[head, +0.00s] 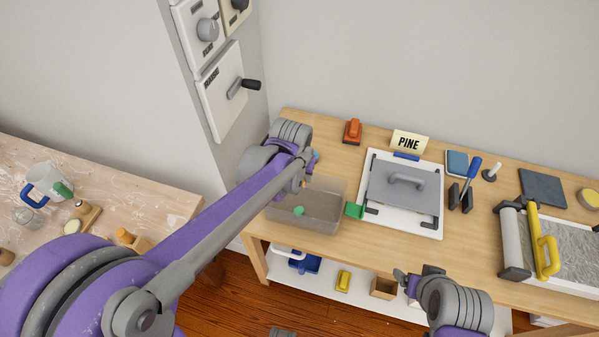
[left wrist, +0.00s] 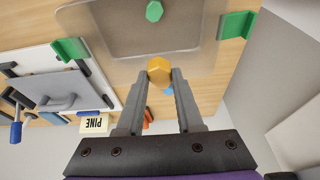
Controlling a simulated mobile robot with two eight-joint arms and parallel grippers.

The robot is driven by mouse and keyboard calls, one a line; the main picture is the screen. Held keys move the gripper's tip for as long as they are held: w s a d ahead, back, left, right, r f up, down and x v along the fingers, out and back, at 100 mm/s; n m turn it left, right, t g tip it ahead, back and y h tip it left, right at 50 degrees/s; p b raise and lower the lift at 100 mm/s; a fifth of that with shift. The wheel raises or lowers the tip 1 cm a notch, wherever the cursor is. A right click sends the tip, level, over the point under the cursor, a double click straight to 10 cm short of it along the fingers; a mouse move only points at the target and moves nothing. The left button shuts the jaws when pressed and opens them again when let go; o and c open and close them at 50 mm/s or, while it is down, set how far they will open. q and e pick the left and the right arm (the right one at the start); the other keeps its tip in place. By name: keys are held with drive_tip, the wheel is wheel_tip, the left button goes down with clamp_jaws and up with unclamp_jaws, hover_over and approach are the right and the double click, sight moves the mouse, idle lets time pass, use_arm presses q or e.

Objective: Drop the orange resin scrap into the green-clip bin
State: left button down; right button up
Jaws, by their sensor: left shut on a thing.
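My left gripper (left wrist: 160,78) is shut on the orange resin scrap (left wrist: 159,68), a small yellow-orange faceted piece between its fingertips. The clear green-clip bin (head: 325,222) stands on the wooden bench, with a green clip (head: 354,211) at its right side. In the left wrist view both green clips (left wrist: 70,50) show, and the scrap appears against the bin's rim; its height above is hard to judge. A green piece (left wrist: 154,11) lies inside the bin. In the head view my left gripper (head: 309,162) is at the bin's back edge. My right gripper (head: 406,281) is low in front of the bench, its jaws unclear.
Right of the bin are a white board with a grey handled plate (head: 402,190), a PINE sign (head: 408,142) and a blue-handled tool (head: 473,168). An orange object (head: 352,131) stands behind. A wall panel (head: 220,95) rises at left. A second table (head: 150,205) stands left.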

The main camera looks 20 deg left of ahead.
sight(300, 181)
use_arm(q)
wheel_tip(300, 181, down, 4)
drive_tip(key=shift+s+f+b, duration=0.1)
drive_tip(key=shift+f+b, duration=0.05)
drive_tip(key=shift+b, duration=0.95)
use_arm(e)
drive_tip(key=f, duration=0.1)
drive_tip(key=s+f, duration=0.1)
drive_tip(key=f, duration=0.1)
drive_tip(key=shift+f, duration=0.1)
use_arm(q)
drive_tip(key=shift+c, duration=2.4)
unclamp_jaws()
drive_tip(key=p+v, duration=0.1)
drive_tip(key=v, duration=1)
use_arm(e)
drive_tip(key=shift+w+r, duration=0.15)
drive_tip(key=shift+r, duration=0.5)
